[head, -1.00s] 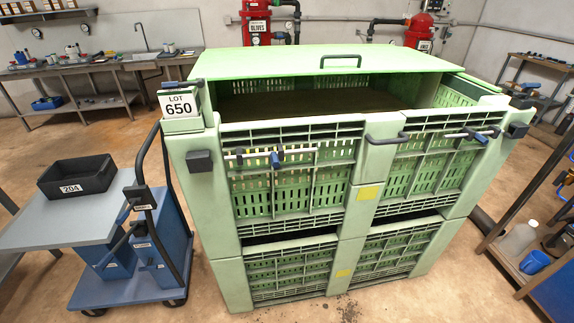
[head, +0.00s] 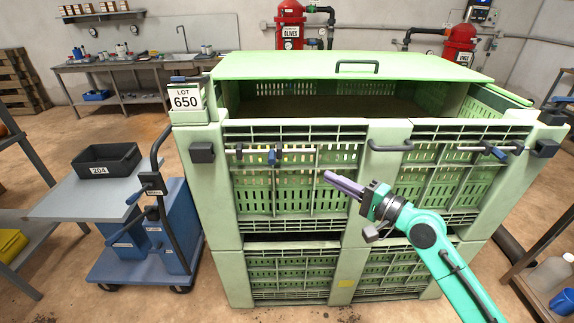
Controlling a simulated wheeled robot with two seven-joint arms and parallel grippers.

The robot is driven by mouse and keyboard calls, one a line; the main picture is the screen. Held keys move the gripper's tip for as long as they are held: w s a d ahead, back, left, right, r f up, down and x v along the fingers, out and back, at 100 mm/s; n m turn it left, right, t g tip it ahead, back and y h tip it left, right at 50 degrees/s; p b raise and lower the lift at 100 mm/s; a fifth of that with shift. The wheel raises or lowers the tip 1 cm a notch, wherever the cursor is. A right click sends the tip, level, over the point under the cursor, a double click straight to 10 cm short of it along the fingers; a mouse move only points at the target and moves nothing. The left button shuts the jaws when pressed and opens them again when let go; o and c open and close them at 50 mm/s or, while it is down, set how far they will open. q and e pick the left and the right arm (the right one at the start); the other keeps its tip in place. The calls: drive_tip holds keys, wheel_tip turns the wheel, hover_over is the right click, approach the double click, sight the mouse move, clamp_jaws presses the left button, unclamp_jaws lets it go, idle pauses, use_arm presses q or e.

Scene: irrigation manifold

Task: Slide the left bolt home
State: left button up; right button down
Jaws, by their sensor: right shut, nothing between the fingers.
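The left bolt (head: 271,156) is a thin horizontal metal rod with a blue knob, on the upper front of the green slatted crate (head: 299,135). A dark block (head: 202,152) sits on the crate's left corner, and a small gap seems to lie between it and the rod's left end. My right gripper (head: 330,177) has purplish fingers, shut and empty. In the picture it lies right of and slightly below the bolt's right end, apart from the blue knob. It points left across the crate's front. My left gripper is not in view.
A similar bolt with a blue knob (head: 496,152) is on the right half of the crate front. A dark handle (head: 390,146) sticks out between them. A blue cart (head: 144,230) with a black bin (head: 106,158) stands close at left.

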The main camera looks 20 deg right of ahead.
drive_tip(key=shift+w, duration=0.1)
drive_tip(key=p, duration=0.5)
approach(270, 156)
drive_tip(key=w+d, duration=0.2)
drive_tip(key=w, duration=0.3)
drive_tip(key=a, duration=0.1)
drive_tip(key=a+p, duration=0.1)
drive_tip(key=a+f+p, duration=0.1)
drive_tip(key=shift+w+a+f, duration=0.1)
drive_tip(key=shift+w+a, duration=0.05)
drive_tip(key=shift+w, duration=0.15)
